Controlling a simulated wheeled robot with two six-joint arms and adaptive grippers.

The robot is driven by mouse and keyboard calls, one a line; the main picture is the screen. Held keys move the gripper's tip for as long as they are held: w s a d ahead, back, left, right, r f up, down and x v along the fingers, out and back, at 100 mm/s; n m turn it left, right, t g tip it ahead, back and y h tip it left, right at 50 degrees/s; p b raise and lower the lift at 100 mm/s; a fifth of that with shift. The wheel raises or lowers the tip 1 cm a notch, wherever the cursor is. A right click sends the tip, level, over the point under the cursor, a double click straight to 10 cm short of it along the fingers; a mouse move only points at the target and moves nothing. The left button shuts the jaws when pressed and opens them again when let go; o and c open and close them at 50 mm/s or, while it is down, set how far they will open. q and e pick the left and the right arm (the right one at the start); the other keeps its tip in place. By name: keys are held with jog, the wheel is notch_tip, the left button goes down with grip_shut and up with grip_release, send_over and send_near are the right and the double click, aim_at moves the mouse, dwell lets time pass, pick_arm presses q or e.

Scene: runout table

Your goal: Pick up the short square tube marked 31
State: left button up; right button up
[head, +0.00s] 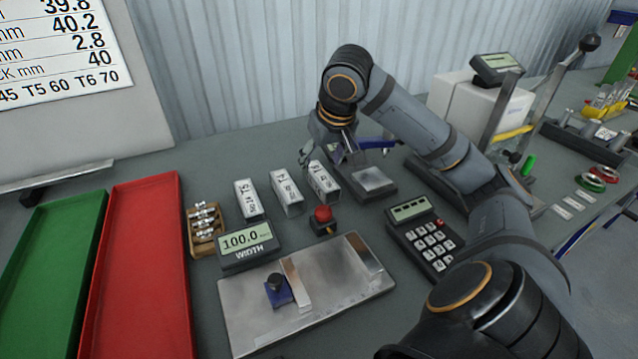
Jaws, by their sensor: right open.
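Three short, pale square tubes stand in a row at the middle of the table: a left one (249,199), a middle one (286,193) and a right one (323,183). Each carries dark lettering on its face. The left one seems to read T5 and the middle one T4. The right one's lettering is too small to read surely, so I cannot tell for certain which is marked 31. My right gripper (325,155) is open and points down just behind and above the right tube, partly hidden by its own wrist. My left gripper is out of view.
A red push button (323,214), a width display (247,242) and a metal plate fixture (240,310) stand in front of the tubes. A metal stand with a blue handle (378,145) is close right of the gripper. Red (150,270) and green (50,245) trays lie left; a keypad (425,235) lies right.

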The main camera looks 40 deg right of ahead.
aim_at(320, 173)
jog(key=shift+w+d+f, duration=0.1)
jog(key=shift+w+f, duration=0.15)
jog(key=shift+f, duration=0.25)
notch_tip(320, 173, down, 2)
jog(key=shift+w+d+f+b, duration=0.1)
jog(key=shift+d+b, duration=0.05)
jog(key=shift+b, duration=0.5)
jog(key=shift+x, duration=1.2)
jog(key=shift+w+d+f, duration=0.15)
jog(key=shift+w+f, duration=0.1)
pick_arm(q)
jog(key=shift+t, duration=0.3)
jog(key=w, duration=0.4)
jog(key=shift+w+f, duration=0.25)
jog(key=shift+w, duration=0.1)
pick_arm(e)
jog(key=shift+s+r, duration=0.1)
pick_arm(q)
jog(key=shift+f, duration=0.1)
pick_arm(e)
jog(key=shift+f, duration=0.3)
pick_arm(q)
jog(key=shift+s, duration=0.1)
pick_arm(e)
jog(key=c, duration=1.3)
